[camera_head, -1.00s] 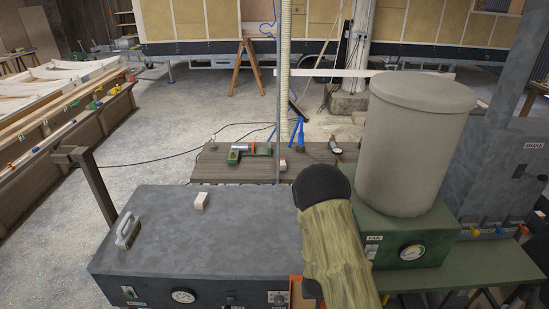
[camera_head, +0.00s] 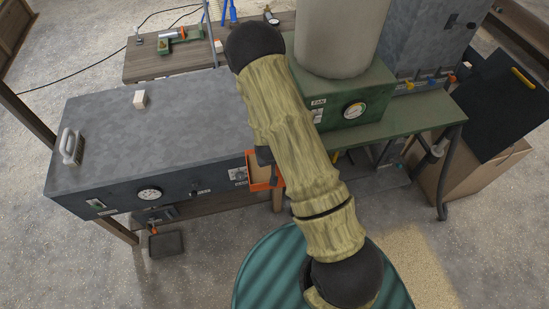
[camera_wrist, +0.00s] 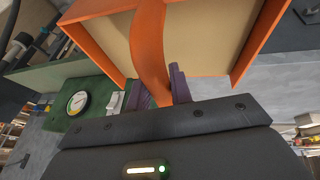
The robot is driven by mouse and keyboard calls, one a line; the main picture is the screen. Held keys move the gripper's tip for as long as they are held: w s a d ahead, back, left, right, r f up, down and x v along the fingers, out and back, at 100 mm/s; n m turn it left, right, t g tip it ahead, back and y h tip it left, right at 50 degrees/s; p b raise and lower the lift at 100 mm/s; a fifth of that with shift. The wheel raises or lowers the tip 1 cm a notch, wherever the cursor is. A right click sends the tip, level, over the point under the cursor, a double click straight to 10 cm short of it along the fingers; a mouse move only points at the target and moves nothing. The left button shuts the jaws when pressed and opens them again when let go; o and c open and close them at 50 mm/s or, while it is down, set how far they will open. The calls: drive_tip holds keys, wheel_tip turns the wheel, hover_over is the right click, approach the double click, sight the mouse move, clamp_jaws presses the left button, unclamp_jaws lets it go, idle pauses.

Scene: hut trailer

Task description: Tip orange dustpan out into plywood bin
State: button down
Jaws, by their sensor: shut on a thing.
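The orange dustpan (camera_head: 266,183) shows in the head view in front of the grey cabinet, partly hidden by my arm. In the wrist view its orange frame and handle (camera_wrist: 150,45) fill the top, around a tan panel; I cannot tell whether loose dust lies in it. My gripper (camera_wrist: 160,92), with purple fingers, is shut on the handle; in the head view my arm mostly hides it. A tan, plywood-coloured bin (camera_head: 462,188) stands on the floor at the right, apart from the dustpan, with a black panel (camera_head: 505,105) over it. Its inside is hidden.
The grey cabinet (camera_head: 150,130) and the green bench (camera_head: 385,133) with a fan unit (camera_head: 345,105) stand ahead. A teal round-topped object (camera_head: 262,280) is close below my arm. Tan dust (camera_head: 412,265) covers floor at the lower right.

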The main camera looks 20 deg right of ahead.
sight(279, 186)
idle(0.4)
drive_tip(key=s+f, duration=0.1)
drive_tip(key=f, duration=0.3)
drive_tip(key=s+f, duration=0.1)
drive_tip(key=f, duration=0.4)
drive_tip(key=s+f, duration=0.1)
drive_tip(key=f, duration=0.3)
drive_tip(key=shift+s+f, duration=0.25)
drive_tip(key=shift+f, duration=0.05)
